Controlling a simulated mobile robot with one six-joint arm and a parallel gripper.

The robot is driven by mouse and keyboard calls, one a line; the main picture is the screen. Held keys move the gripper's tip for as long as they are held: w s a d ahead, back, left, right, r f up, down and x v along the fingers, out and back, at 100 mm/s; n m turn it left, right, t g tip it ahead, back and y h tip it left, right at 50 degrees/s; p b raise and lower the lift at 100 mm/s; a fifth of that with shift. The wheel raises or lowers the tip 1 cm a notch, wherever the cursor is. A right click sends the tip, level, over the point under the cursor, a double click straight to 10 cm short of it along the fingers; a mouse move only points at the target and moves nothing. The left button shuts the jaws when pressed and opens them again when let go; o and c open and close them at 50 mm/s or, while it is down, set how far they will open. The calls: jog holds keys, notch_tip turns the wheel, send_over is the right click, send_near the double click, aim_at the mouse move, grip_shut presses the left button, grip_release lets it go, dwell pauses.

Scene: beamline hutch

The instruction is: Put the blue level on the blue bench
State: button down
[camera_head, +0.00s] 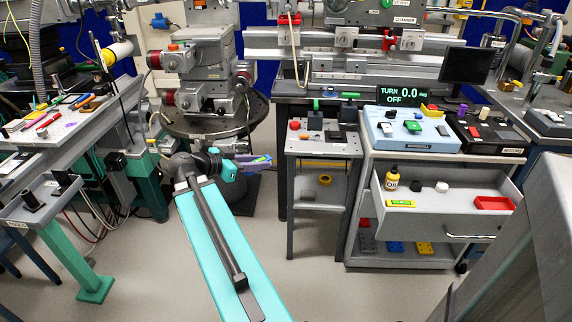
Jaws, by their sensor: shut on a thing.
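My gripper (240,165), at the end of my turquoise arm, is left of the picture's middle. The blue bench is hard to single out. A small grey-topped stand with blue-grey legs (291,215) is to the right of my gripper. A grey-topped bench with teal legs (90,103) stands at the left.
A grey cart has an open drawer (450,217) holding a yellow-green level (400,203), a yellow bottle (391,179) and a red tray (493,203). A round dark table (240,118) stands behind my gripper. Floor between is clear.

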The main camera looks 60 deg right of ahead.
jog(key=w+a+f+n+t+y, duration=0.1)
jog(key=w+a+n+t, duration=0.55)
jog(key=w+a, duration=0.7)
jog(key=w+a+n+t+y, duration=0.1)
jog(key=w+a+n+t, duration=0.75)
jog(key=w, duration=0.75)
jog(key=w+a+r+n+t+y, duration=0.2)
jog(key=w+a+r+n+y, duration=0.1)
jog(key=a, duration=0.6)
jog(key=w+a+r+n+t+y, duration=0.1)
jog(key=w+a+r+n+y, duration=0.3)
jog(key=a, duration=0.6)
notch_tip(320, 180, up, 4)
jog(key=w+y, duration=0.2)
jog(key=y, duration=0.1)
jog(key=shift+w+r+n+t, duration=0.2)
jog(key=shift+n+t, duration=0.1)
jog(key=shift+t, duration=0.1)
jog(key=shift+s, duration=0.15)
